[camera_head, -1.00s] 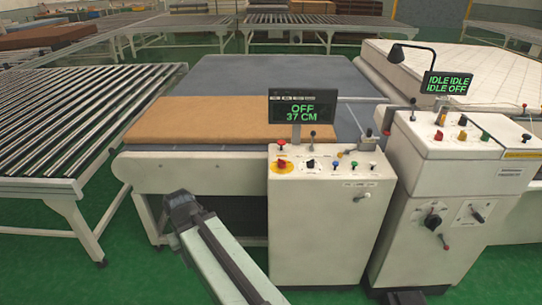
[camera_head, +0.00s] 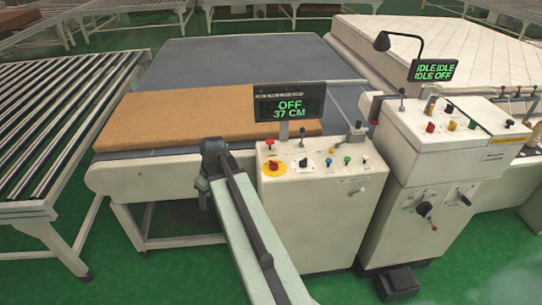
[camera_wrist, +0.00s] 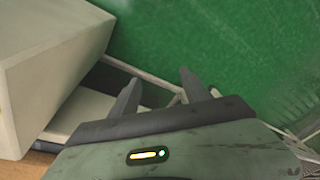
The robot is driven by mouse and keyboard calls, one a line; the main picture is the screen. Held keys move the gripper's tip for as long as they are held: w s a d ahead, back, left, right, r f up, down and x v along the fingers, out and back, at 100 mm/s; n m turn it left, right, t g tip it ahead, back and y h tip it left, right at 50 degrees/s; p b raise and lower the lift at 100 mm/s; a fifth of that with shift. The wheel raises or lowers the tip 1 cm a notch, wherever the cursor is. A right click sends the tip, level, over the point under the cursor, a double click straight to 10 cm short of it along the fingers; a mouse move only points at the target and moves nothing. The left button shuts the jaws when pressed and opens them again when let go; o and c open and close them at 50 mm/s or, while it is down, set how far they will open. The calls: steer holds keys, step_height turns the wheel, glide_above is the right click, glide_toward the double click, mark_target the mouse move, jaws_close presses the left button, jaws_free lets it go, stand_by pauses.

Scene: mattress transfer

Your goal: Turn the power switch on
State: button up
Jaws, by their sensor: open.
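A white control cabinet (camera_head: 325,215) stands in front of the left machine bed. Its sloped top carries a red knob on a yellow round plate (camera_head: 272,167), a black switch, a few coloured buttons and small levers. Its display (camera_head: 290,102) reads "OFF 37 CM". I cannot read which control is labelled power. My gripper (camera_wrist: 162,88) is open and empty in the wrist view, with green floor beyond its fingers. A pale box-like body (camera_wrist: 50,60), apparently the cabinet, is at the upper left there. In the head view my arm rises left of the cabinet; its fingers cannot be made out.
A second white cabinet (camera_head: 430,180) on the right has rotary switches and a display (camera_head: 433,70) reading "IDLE IDLE IDLE OFF". A brown slab (camera_head: 200,116) lies on the grey bed. A roller conveyor (camera_head: 55,130) is at left, a white mattress (camera_head: 440,50) at back right.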

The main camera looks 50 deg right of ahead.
steer(key=s+d+r+t+p, duration=0.1)
steer(key=d+r+p, duration=0.15)
steer(key=d, duration=0.55)
steer(key=s+d+r+t+p, duration=0.15)
steer(key=d+r, duration=0.25)
steer(key=d, duration=0.4)
steer(key=p, duration=0.2)
glide_toward(275, 162)
steer(key=f, duration=0.2)
steer(key=shift+h, duration=0.4)
steer(key=b+x, duration=0.7)
steer(key=x, duration=0.1)
steer(key=shift+w+a, duration=0.3)
steer(key=shift+r+t, duration=0.15)
steer(key=shift+t, duration=0.1)
